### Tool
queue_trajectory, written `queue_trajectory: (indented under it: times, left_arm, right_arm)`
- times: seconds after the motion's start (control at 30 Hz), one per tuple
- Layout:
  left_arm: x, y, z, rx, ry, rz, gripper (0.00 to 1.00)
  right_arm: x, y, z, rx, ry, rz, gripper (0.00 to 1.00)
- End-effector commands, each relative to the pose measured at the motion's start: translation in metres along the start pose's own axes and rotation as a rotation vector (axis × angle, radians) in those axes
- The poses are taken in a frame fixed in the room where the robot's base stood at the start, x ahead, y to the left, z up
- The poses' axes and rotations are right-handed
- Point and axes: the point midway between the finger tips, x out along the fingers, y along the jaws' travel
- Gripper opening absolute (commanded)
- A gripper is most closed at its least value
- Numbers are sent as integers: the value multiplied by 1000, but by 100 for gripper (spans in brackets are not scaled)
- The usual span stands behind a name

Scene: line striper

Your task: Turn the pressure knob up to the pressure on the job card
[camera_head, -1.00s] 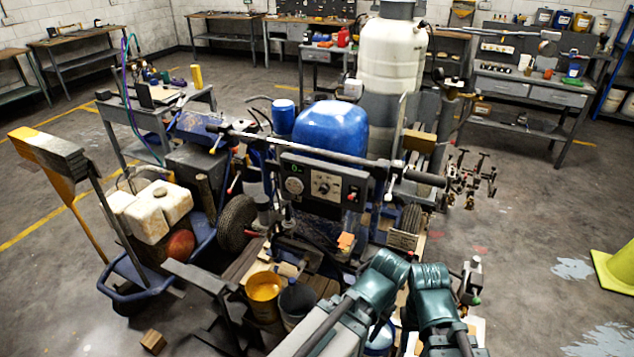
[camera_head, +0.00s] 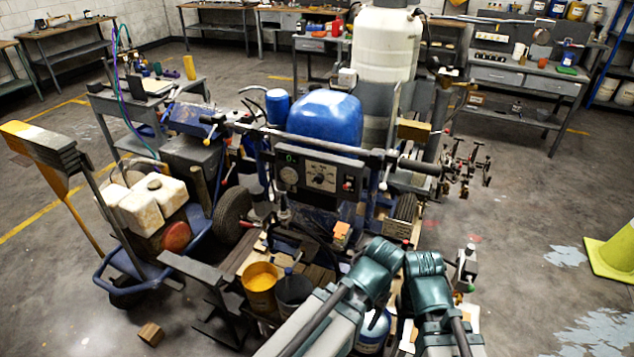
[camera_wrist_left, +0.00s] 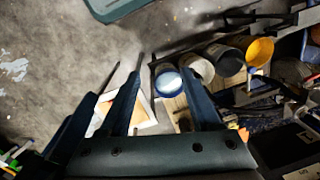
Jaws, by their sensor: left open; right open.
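The control panel (camera_head: 318,195) faces me in the middle of the head view, on the striper under its handlebar. A dark pressure knob (camera_head: 322,177) on a pale dial sits at its centre, with a round gauge (camera_head: 289,175) to the left. The knob's setting is too small to read. My left gripper (camera_wrist_left: 161,75) is open and empty in the left wrist view, over the floor beside the pails. My arms' teal joints stand below the panel; no right fingers can be made out. Nothing of mine touches the knob.
A yellow pail (camera_head: 260,282) and a dark pail (camera_head: 293,292) stand below the panel. The handlebar (camera_head: 335,152) crosses just above it. A cart with a white jug (camera_head: 152,205) stands left. Open floor lies right, towards a yellow cone (camera_head: 613,255).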

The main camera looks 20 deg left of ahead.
Motion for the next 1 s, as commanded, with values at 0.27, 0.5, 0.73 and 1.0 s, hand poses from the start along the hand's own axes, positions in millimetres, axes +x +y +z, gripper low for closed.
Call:
queue_trajectory:
  times: [0.27,0.5,0.73,1.0]
  left_arm:
    - [36,2,-79,-611,232,457,72]
    - [7,-85,-165,-1478,383,1176,72]
    - [-22,-232,-172,-2106,339,1920,72]
    - [-28,-321,-145,2029,-187,-2091,72]
  right_arm:
    - [57,-6,-3,0,0,0,52]
    - [113,-11,-7,1,0,0,52]
    - [153,-15,-9,1,0,0,52]
    - [169,-16,-10,1,0,0,52]
